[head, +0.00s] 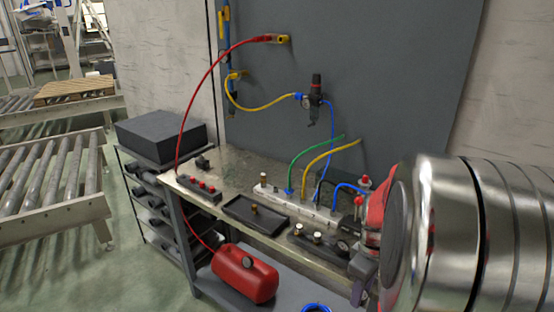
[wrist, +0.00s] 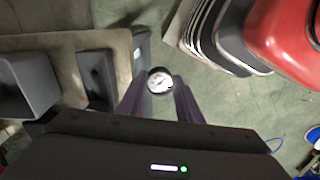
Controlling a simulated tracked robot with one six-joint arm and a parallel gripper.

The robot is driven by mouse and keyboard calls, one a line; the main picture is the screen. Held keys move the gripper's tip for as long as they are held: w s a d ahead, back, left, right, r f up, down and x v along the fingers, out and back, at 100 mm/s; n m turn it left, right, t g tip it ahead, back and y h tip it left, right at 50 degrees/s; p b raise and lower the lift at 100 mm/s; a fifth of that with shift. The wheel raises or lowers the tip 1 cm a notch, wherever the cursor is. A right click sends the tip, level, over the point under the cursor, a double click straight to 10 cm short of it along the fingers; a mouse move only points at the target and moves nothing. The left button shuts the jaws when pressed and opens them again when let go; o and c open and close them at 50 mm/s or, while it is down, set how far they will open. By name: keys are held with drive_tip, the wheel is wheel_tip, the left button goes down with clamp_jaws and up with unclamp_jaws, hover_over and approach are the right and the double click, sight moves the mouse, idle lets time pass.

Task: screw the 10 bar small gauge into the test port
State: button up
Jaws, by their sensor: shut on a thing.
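A small round gauge with a white dial (wrist: 159,80) sits between the two purple fingertips of my gripper (wrist: 160,92) in the wrist view. The gripper is shut on it, and the dial faces the wrist camera. Its scale is too small to read. In the head view my gripper (head: 362,278) is at the bench's right front, partly hidden by my arm. A pale manifold (head: 296,204) lies along the bench with a brass fitting (head: 263,178) standing at its left end. I cannot tell which fitting is the test port.
A black tray (head: 234,213) holds a small brass piece. A dark rack (head: 318,246) with pale-topped fittings stands near my gripper. Green, yellow and blue hoses rise behind the manifold. A red tank (head: 244,274) is on the lower shelf. My arm covers the bench's right end.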

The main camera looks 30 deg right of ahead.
drive_tip(key=w+a+f+m, duration=0.1)
drive_tip(key=w+a+f, duration=0.7)
drive_tip(key=w+a, duration=0.3)
drive_tip(key=w+a+f+m, duration=0.2)
drive_tip(key=w+a+f, duration=0.6)
drive_tip(key=a, duration=0.8)
drive_tip(key=w, duration=0.3)
drive_tip(key=shift+w+f+m, duration=0.2)
drive_tip(key=shift+w+m, duration=0.1)
drive_tip(key=shift+w, duration=0.1)
